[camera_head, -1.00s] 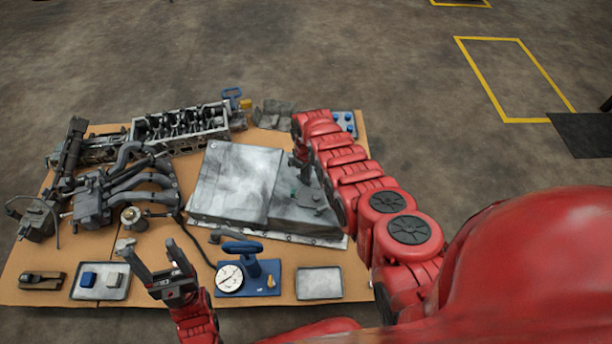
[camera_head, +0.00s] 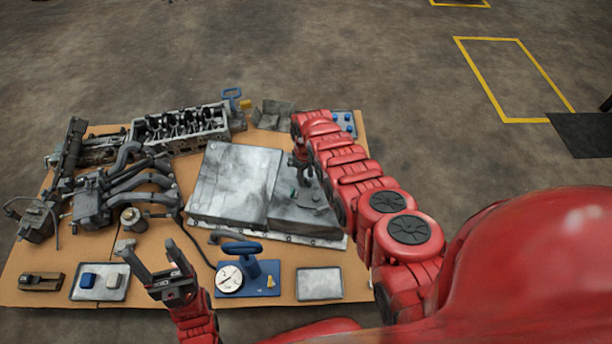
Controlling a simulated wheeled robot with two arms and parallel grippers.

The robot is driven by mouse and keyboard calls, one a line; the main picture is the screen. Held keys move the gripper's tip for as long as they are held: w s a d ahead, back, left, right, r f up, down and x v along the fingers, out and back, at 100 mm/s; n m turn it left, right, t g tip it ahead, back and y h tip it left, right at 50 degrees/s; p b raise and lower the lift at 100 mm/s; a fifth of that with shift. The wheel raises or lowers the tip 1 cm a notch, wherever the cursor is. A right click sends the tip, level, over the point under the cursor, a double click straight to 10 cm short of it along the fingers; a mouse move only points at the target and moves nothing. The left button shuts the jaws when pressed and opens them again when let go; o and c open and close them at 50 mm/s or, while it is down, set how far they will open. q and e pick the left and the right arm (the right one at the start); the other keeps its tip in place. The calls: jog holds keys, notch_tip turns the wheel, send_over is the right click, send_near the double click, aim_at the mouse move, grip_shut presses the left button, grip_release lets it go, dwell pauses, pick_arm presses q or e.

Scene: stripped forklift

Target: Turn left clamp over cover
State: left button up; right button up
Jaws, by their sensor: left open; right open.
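A grey metal cover (camera_head: 236,178) lies flat on the cardboard-topped table, with a lower step on its right side. My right arm reaches over from the right, and my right gripper (camera_head: 304,176) points down over the cover's right part, next to a small dark fitting (camera_head: 309,197). The forearm partly hides this spot, so I cannot tell whether they touch. My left gripper (camera_head: 152,258) is open and empty, held above the front left of the table, well apart from the cover. I cannot make out the left clamp with certainty.
A blue stand with a round gauge (camera_head: 229,279) stands in front of the cover. An empty tray (camera_head: 319,284) is to its right. A tray with small blocks (camera_head: 100,295) is front left. Engine parts (camera_head: 120,190) crowd the left side, and a cylinder head (camera_head: 180,128) lies behind.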

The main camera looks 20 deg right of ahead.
aim_at(306, 179)
notch_tip(306, 179, up, 7)
jog(key=p, duration=0.5)
jog(key=shift+f, duration=0.15)
notch_tip(306, 179, up, 11)
jog(key=p, duration=0.2)
jog(key=shift+f+p, duration=0.15)
jog(key=shift+p, duration=0.25)
